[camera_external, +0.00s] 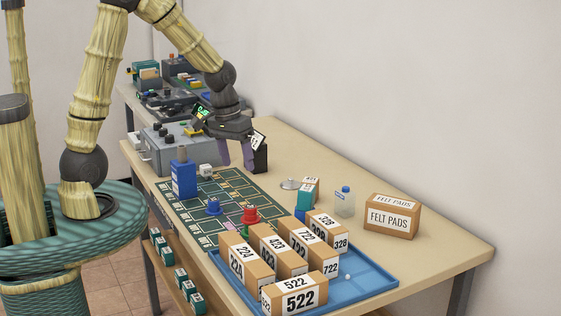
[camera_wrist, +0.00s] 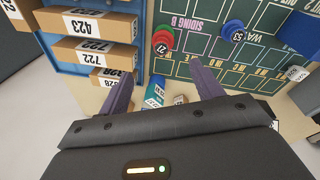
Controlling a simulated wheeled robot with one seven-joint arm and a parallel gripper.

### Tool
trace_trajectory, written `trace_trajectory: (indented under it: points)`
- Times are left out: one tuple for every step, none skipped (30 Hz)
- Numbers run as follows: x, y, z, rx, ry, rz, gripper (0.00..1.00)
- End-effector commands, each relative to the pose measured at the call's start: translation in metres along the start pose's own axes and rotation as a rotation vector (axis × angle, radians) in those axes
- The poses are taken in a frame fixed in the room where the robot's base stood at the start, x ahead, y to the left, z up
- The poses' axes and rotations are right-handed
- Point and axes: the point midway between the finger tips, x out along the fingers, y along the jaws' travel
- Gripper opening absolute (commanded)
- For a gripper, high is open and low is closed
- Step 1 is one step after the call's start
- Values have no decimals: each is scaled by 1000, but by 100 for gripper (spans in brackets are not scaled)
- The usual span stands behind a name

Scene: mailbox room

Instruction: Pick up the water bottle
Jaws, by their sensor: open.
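The water bottle (camera_external: 344,203) is small and translucent with a blue cap. It stands upright on the wooden table, behind the blue tray and left of the felt pads box. I cannot make it out in the wrist view. My gripper (camera_external: 236,156) is open and empty, pointing down over the table behind the green board, well to the left of the bottle. In the wrist view the two purple fingers of my gripper (camera_wrist: 164,74) are spread apart with nothing held between them.
Numbered cardboard boxes (camera_external: 298,294) fill the blue tray (camera_external: 365,284) in front of the bottle. The felt pads box (camera_external: 392,217) is at its right. The green board (camera_external: 185,212) holds coloured pieces.

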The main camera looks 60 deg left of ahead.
Motion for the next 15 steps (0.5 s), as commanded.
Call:
trace_trajectory:
  points:
    - [13, 5, -18, -75, -25, 18, 66]
    - [17, 8, -26, -117, -41, 30, 66]
    - [22, 13, -38, -176, -63, 46, 66]
    - [27, 16, -47, -219, -80, 60, 66]
    - [31, 19, -56, -261, -97, 73, 66]
    - [36, 24, -67, -317, -121, 92, 66]
    - [41, 26, -76, -359, -139, 106, 66]
    - [45, 29, -84, -401, -159, 121, 66]
    - [50, 33, -96, -455, -186, 142, 66]
    - [55, 35, -104, -495, -207, 157, 66]
    - [59, 38, -112, -536, -228, 174, 66]
    - [64, 40, -123, -588, -257, 196, 66]
    - [68, 42, -131, -626, -279, 213, 66]
    - [71, 44, -140, -664, -301, 231, 66]
    - [76, 45, -150, -715, -333, 254, 66]
